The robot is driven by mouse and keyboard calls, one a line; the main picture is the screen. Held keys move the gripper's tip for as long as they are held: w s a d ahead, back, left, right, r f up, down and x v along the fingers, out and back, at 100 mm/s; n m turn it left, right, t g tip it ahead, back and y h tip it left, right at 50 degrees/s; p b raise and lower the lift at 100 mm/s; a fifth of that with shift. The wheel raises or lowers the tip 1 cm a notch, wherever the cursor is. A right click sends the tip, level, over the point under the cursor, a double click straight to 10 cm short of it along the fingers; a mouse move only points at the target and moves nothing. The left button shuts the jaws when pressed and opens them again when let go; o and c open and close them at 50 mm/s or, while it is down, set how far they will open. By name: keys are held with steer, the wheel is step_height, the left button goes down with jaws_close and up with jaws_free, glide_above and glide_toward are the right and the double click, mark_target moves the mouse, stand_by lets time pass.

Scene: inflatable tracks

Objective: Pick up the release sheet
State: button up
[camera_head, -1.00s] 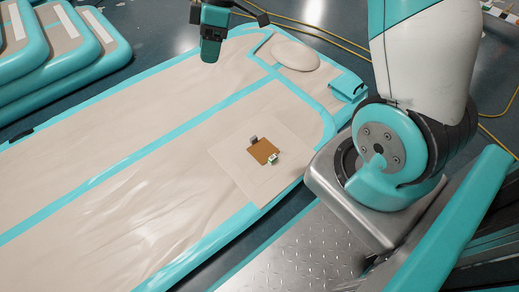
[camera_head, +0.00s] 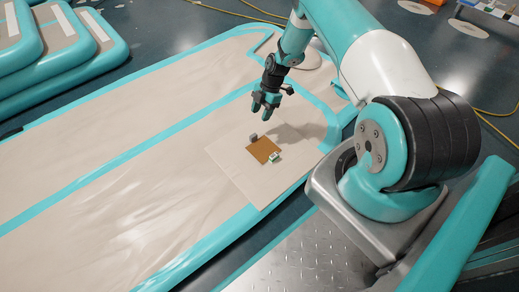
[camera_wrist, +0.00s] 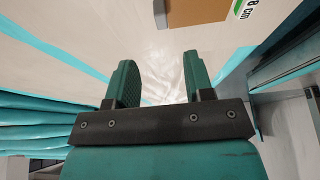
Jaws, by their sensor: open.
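A small brown square sheet (camera_head: 263,150), which I take for the release sheet, lies on a larger beige patch (camera_head: 235,178) on the inflatable track. A small grey block (camera_head: 253,137) sits at its upper left corner and a small green-and-white block (camera_head: 274,157) at its right edge. My gripper (camera_head: 263,108) is open and empty, in the air above the patch. In the wrist view my open fingers (camera_wrist: 160,68) show in the middle, and part of the brown sheet (camera_wrist: 195,12) shows at the top edge, cut off by the frame.
The beige track (camera_head: 130,175) has raised turquoise edges. A rounded pad at its far end is partly hidden by my arm. More inflatables (camera_head: 65,50) are stacked at the upper left. A yellow cable (camera_head: 235,10) lies on the dark floor. The track left of the patch is clear.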

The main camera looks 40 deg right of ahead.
mark_target(254, 135)
steer(key=b+x, duration=0.2)
steer(key=x, duration=0.3)
steer(key=shift+f, duration=0.25)
steer(key=b+x, duration=0.4)
steer(key=x, duration=0.1)
steer(key=shift+s, duration=0.1)
steer(key=shift+c, duration=0.5)
jaws_close()
